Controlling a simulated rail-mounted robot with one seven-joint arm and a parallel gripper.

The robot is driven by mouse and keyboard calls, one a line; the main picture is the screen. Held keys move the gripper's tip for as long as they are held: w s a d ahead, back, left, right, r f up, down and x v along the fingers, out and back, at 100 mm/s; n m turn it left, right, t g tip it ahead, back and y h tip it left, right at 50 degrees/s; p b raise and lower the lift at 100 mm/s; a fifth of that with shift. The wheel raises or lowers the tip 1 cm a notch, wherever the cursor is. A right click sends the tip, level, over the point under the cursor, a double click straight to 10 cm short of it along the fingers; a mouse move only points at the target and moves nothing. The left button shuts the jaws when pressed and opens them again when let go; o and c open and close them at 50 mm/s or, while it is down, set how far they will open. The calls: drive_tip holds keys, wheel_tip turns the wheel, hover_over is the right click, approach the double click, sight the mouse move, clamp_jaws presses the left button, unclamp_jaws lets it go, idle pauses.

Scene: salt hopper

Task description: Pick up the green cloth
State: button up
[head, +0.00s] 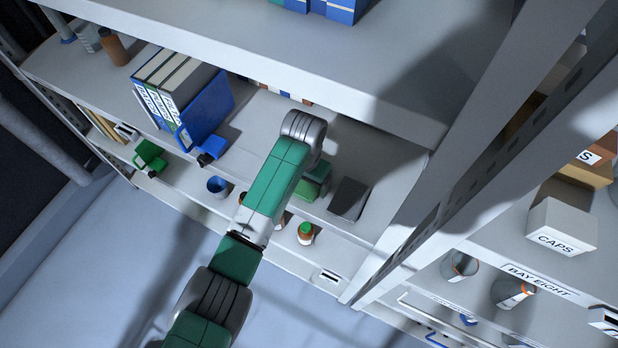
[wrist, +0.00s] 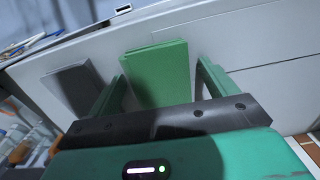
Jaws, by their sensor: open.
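The green cloth (wrist: 158,68) is a flat, folded block in the wrist view, lying on a pale grey shelf. My gripper (wrist: 163,76) is open, with one green finger on each side of the cloth's near part. Small gaps seem to show beside it, and I cannot tell whether either finger touches it. In the head view my gripper (head: 317,176) points down at the shelf behind my wrist. There the cloth is mostly hidden and hard to tell apart from the green gripper.
A dark grey folded item (head: 348,199) lies right of my gripper; it is left in the wrist view (wrist: 75,86). A blue cup (head: 218,186) and a green-capped bottle (head: 305,233) stand nearby. An upper shelf (head: 300,60) overhangs, and a rack post (head: 440,220) stands right.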

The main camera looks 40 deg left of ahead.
sight(306, 184)
drive_tip(key=c, duration=1.1)
drive_tip(key=shift+o, duration=0.2)
drive_tip(key=shift+r, duration=0.3)
drive_tip(key=r, duration=0.3)
drive_tip(key=shift+d, duration=0.2)
drive_tip(key=s+d+r+p, duration=0.1)
drive_tip(key=s+d, duration=0.6)
drive_tip(key=d, duration=0.7)
drive_tip(key=shift+s+r+p, duration=0.2)
drive_tip(key=shift+p, duration=0.5)
drive_tip(key=shift+a, duration=0.1)
